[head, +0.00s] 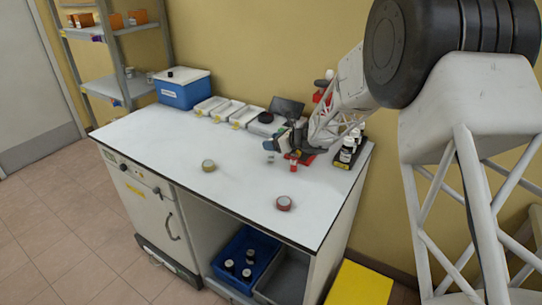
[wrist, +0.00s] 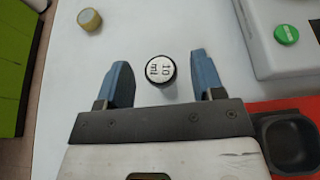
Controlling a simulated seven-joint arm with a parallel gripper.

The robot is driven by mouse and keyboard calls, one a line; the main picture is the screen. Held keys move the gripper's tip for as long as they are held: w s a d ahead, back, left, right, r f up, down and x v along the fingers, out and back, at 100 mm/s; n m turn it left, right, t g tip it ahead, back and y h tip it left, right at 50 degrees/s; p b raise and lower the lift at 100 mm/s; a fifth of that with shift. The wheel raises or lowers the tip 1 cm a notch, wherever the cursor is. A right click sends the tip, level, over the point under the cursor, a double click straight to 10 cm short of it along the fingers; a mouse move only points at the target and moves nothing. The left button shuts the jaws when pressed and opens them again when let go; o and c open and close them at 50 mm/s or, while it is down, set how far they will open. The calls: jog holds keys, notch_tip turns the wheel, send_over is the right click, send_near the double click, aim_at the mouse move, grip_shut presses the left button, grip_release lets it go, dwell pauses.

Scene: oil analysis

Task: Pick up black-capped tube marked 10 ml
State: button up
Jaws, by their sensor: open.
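The black-capped tube (wrist: 160,70) shows from above in the wrist view, with "10 ml" on the white top of its round black cap. It stands between my gripper's two blue fingers, with a visible gap on both sides. My gripper (wrist: 159,79) is open and empty, pointing down over the white bench top. In the head view my gripper (head: 277,146) is low over the right part of the bench. The tube's body is hidden under its cap in the wrist view, and I cannot make the tube out clearly in the head view.
A white device with a green cap (wrist: 286,35) and a black tray (wrist: 286,143) on a red mat lie right of my gripper. Tape rolls (head: 209,165) (head: 284,203) lie on the bench. A bottle rack (head: 350,163) is at right. The bench's front left is clear.

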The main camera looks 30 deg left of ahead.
jog(key=shift+x, duration=1.45)
grip_shut()
